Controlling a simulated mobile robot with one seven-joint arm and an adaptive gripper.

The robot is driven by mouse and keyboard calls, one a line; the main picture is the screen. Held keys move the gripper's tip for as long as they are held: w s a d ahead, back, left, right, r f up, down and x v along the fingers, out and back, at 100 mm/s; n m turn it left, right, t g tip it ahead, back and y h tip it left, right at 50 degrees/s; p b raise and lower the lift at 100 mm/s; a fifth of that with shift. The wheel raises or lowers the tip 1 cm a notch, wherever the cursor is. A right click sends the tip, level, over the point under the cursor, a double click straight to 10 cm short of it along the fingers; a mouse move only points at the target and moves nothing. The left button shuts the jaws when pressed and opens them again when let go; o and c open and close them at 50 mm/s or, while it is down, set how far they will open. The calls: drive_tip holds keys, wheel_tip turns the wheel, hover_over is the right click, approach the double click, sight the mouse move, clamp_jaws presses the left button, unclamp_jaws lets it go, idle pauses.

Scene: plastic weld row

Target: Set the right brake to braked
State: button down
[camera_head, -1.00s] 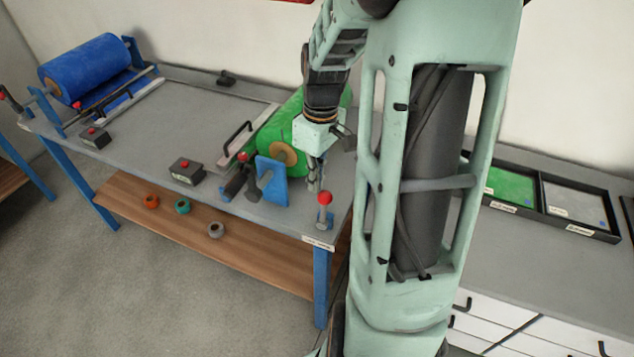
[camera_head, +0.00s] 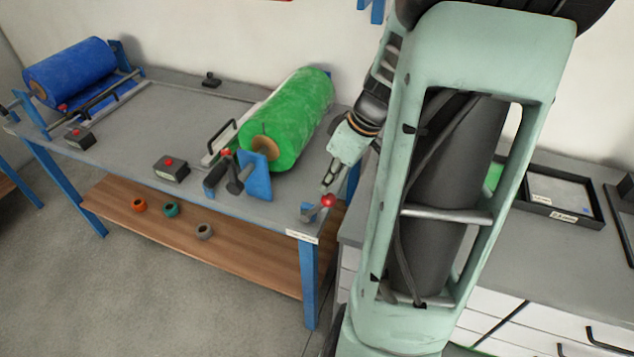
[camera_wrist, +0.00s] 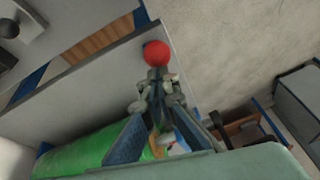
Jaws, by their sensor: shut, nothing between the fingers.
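The right brake is a short lever with a red ball knob (camera_head: 328,201) at the table's front right corner. Its grey base (camera_head: 308,212) is on the tabletop, and the lever leans over to the right. My gripper (camera_head: 327,187) is shut and empty, its fingertips just above and behind the knob. In the wrist view the red knob (camera_wrist: 156,53) shows right beyond the closed fingertips (camera_wrist: 158,88). I cannot tell whether they touch. The green roll (camera_head: 290,118) lies on its blue stand (camera_head: 257,176) left of the gripper.
A black box with a red button (camera_head: 171,168) stands left of the green roll. A blue roll (camera_head: 70,72) is at the table's far left. Several rings lie on the wooden shelf (camera_head: 245,248) below. A grey counter with trays (camera_head: 555,215) is at the right.

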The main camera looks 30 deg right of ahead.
drive_tip(key=shift+s+d+f+b, duration=0.55)
drive_tip(key=shift+s+f+b, duration=0.05)
drive_tip(key=shift+s+b, duration=0.25)
drive_tip(key=shift+s+d+f+b, duration=0.6)
drive_tip(key=shift+s+b, duration=0.1)
drive_tip(key=shift+b, duration=0.15)
drive_tip(key=shift+s, duration=0.1)
drive_tip(key=d+p+v, duration=0.1)
drive_tip(key=p+v, duration=0.1)
drive_tip(key=v, duration=0.9)
drive_tip(key=shift+s+d, duration=0.3)
